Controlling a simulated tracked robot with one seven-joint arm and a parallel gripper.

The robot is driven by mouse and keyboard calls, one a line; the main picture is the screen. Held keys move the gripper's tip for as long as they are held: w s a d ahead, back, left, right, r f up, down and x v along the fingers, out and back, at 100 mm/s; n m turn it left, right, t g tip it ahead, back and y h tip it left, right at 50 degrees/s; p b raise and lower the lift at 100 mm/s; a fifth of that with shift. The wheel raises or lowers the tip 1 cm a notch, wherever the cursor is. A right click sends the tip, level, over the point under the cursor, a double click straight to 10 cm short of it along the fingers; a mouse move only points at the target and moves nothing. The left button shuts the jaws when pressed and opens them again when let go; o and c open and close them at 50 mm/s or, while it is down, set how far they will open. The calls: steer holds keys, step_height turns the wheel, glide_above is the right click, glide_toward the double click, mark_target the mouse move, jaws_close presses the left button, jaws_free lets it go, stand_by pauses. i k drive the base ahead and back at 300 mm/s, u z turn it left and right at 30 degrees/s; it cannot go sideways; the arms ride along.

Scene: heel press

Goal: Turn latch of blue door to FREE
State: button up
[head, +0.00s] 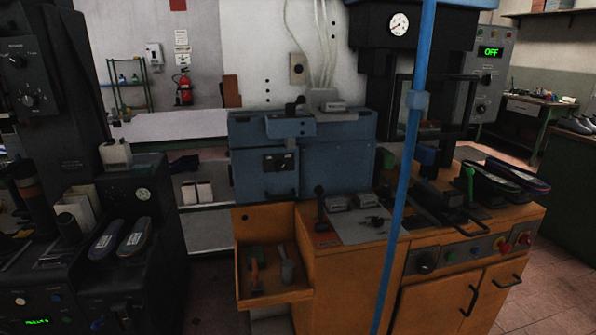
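A blue metal unit (340,165) stands at mid-picture behind the orange cabinet. On its left front is a blue door (262,183), which looks closed. A dark latch (278,162) with a small knob sits on a plate near the top of this door. The latch's lettering is too small to read, so I cannot tell which position it points to. A dark handle or lever (296,105) sits on the blue block above the door. My gripper is not in view.
A slim blue upright pole (402,170) crosses the view right of the blue unit. A lever (320,208) stands on the orange cabinet (350,285). An open orange tray (275,296) with tools juts out below the door. Dark machinery (140,215) stands left.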

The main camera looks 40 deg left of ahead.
mark_target(278, 165)
steer(key=u, duration=0.1)
steer(key=k, duration=1)
steer(key=u, duration=0.4)
steer(key=i, duration=1)
steer(key=u, duration=0.1)
